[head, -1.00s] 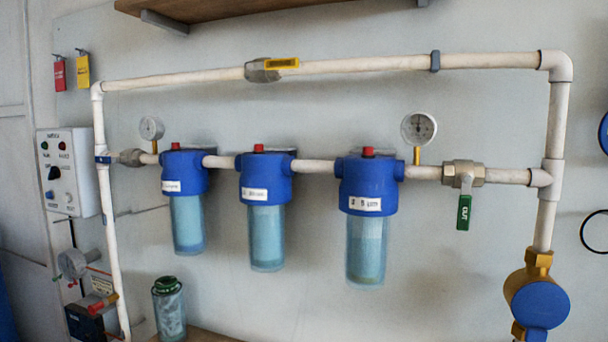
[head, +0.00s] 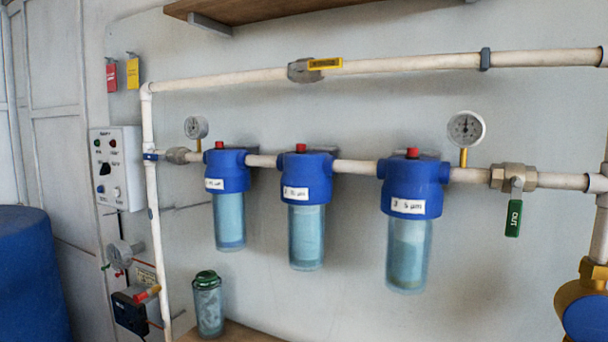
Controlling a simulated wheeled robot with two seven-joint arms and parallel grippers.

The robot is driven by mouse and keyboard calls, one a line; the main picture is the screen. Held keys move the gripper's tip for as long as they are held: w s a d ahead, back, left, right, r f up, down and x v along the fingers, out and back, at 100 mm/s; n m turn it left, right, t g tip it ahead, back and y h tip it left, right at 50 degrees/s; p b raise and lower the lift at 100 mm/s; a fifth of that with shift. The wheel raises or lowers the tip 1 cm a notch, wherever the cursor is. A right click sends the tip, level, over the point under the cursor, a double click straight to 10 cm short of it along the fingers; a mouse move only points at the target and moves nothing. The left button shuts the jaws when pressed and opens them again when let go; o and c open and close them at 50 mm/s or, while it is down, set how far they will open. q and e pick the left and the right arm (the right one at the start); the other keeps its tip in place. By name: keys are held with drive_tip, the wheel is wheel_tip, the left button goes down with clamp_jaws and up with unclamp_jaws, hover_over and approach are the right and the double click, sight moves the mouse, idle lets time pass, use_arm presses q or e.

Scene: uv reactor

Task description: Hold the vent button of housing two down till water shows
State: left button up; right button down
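Housing two (head: 305,178) is the middle of three blue-capped filter housings on the wall, with a white label starting with 2. Its red vent button (head: 300,148) sits on top of the cap, with nothing touching it. Its clear bowl (head: 307,236) looks light blue; I cannot tell a water level in it. Housing one (head: 226,172) is to its left and housing three (head: 411,190), labelled 3 and 5 µm, is to its right, each with a red button. Neither of my grippers is in view.
A bypass pipe (head: 410,65) with a yellow-handled valve (head: 324,63) runs above. The green OUT valve handle (head: 514,216) hangs at right. A control box (head: 117,168) is at left, a green-lidded jar (head: 208,305) stands on a low wooden surface, and a blue barrel (head: 30,275) is at far left.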

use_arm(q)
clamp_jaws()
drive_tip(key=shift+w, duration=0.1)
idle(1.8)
